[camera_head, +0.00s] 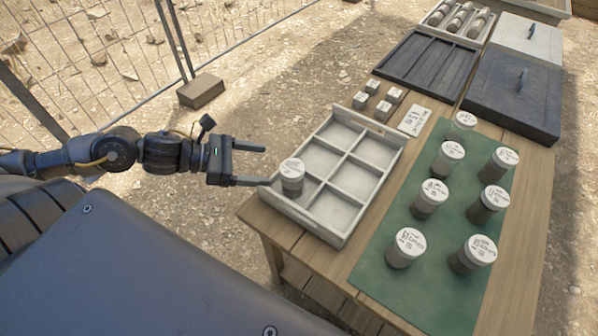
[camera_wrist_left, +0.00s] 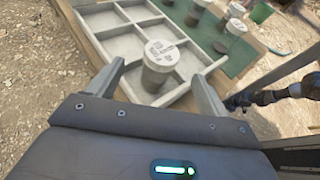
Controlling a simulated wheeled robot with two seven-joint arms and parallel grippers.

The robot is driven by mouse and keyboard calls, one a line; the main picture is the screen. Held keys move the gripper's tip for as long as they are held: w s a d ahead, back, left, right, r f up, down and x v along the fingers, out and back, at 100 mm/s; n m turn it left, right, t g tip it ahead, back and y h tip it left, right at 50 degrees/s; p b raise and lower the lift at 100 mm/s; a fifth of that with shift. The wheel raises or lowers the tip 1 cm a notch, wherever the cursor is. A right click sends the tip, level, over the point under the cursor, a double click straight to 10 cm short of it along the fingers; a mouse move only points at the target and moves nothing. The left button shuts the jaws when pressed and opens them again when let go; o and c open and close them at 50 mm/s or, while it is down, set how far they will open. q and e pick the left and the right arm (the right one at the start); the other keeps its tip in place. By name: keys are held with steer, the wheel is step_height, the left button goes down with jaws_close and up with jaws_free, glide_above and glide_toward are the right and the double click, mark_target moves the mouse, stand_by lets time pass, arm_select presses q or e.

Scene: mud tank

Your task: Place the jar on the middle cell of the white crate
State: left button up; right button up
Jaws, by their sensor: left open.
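The jar (camera_head: 292,176), dark with a white written lid, stands upright in the near left cell of the white crate (camera_head: 372,192). The crate has two columns of three cells, and its other cells look empty. In the left wrist view the jar (camera_wrist_left: 158,65) shows between and beyond the fingertips. My left gripper (camera_head: 266,165) is open beside the crate's left rim, its fingers pointing at the jar without visible contact. A dark arm, seemingly my right one, shows at the right of the left wrist view; its jaws are unclear.
Several similar lidded jars (camera_head: 430,197) stand on a green mat (camera_head: 400,285) right of the crate. Small blocks (camera_head: 383,109), a label card (camera_head: 414,121) and a dark slotted tray (camera_head: 425,68) lie behind it. A wire fence stands at the back left.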

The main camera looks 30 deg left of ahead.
mark_target(289, 168)
arm_select(q)
steer(key=shift+s+d+r, duration=0.15)
steer(key=shift+d, duration=0.05)
steer(key=x, duration=0.4)
steer(key=shift+w+d+p, duration=0.15)
steer(key=shift+w+p, duration=0.05)
steer(key=shift+p, duration=0.15)
steer(key=shift+w+d, duration=0.15)
steer(key=shift+d, duration=0.1)
steer(key=shift+w+d+f, duration=0.1)
steer(key=shift+f, duration=0.15)
steer(key=shift+w+d+p, duration=0.2)
steer(key=shift+d+p, duration=0.1)
steer(key=shift+d, duration=0.05)
steer(key=p+x, duration=0.1)
steer(key=x, duration=0.2)
steer(key=shift+w+d+f, duration=0.15)
steer(key=shift+w+f, duration=0.05)
steer(key=shift+w, duration=0.1)
steer(key=shift+w+d+f, duration=0.2)
steer(key=shift+d+f, duration=0.05)
steer(key=shift+d, duration=0.05)
arm_select(e)
steer(key=shift+s+a+r, duration=0.4)
steer(key=shift+a+r, duration=0.1)
steer(key=shift+a, duration=0.15)
steer(key=shift+s+a+r, duration=0.4)
steer(key=shift+a+r, duration=0.1)
steer(key=shift+a, duration=0.1)
